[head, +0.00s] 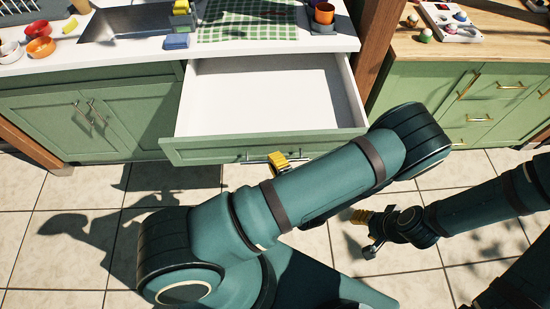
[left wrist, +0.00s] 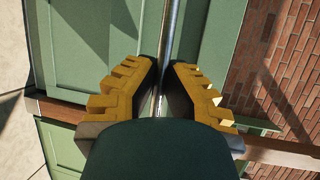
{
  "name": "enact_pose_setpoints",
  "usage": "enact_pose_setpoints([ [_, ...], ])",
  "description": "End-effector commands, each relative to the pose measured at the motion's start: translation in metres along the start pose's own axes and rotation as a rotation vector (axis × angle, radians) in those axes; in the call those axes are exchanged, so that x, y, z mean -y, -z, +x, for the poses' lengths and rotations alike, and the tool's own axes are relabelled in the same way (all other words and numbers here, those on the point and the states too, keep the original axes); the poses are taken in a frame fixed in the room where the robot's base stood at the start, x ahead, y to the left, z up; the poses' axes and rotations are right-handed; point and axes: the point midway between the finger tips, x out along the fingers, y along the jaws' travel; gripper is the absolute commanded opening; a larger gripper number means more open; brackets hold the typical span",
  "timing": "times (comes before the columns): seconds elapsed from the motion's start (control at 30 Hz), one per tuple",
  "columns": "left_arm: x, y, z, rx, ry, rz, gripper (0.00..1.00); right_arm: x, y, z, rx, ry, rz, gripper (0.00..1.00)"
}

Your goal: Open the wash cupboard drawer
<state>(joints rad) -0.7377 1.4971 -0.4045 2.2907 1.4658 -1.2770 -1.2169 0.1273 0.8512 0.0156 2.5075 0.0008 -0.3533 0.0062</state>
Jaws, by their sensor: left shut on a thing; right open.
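The wash cupboard drawer (head: 270,95) stands pulled well out from under the white counter in the head view. Its white inside is empty and its green front (head: 205,152) faces me. My left gripper (head: 280,161) is at the middle of that front, its yellow fingers partly hidden by my arm. In the left wrist view the fingers (left wrist: 161,78) are shut around the thin metal handle bar (left wrist: 169,35). My right gripper (head: 365,231) is open and empty, low over the tiles at the right, away from the drawer.
The counter holds a sink (head: 125,22), a green checked cloth (head: 247,20), a blue sponge (head: 176,41) and an orange cup (head: 324,13). Closed cupboard doors (head: 85,115) are left of the drawer. A wooden-topped green cabinet (head: 480,95) stands at the right. The tiled floor is clear at left.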

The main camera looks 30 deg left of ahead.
Motion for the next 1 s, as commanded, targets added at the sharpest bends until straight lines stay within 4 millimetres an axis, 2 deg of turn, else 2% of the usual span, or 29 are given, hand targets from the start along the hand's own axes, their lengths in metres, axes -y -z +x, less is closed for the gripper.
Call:
enact_pose_setpoints([
  [0.07,-0.001,-0.002,0.001,0.004,-0.002,0.003,0.0,0.0,0.0,0.0,0.0,0.0,0.0,0.47],
  [0.1,-0.001,-0.002,0.001,0.004,-0.002,0.003,0.21,0.0,0.0,0.0,0.0,0.0,0.0,0.47],
  [0.17,-0.001,-0.001,0.0,0.004,-0.002,0.002,0.41,0.0,0.0,0.0,0.0,0.0,0.0,0.47],
  [0.47,0.0,0.0,0.0,0.001,-0.001,0.001,0.41,0.0,0.0,0.0,0.0,0.0,0.0,0.47],
  [0.57,0.0,0.0,-0.006,-0.001,-0.002,0.001,0.41,0.0,0.0,0.0,0.0,0.0,0.0,0.47],
  [1.0,0.0,0.0,-0.067,0.0,-0.001,0.001,0.41,0.0,0.0,0.0,0.0,0.0,0.0,0.47],
])
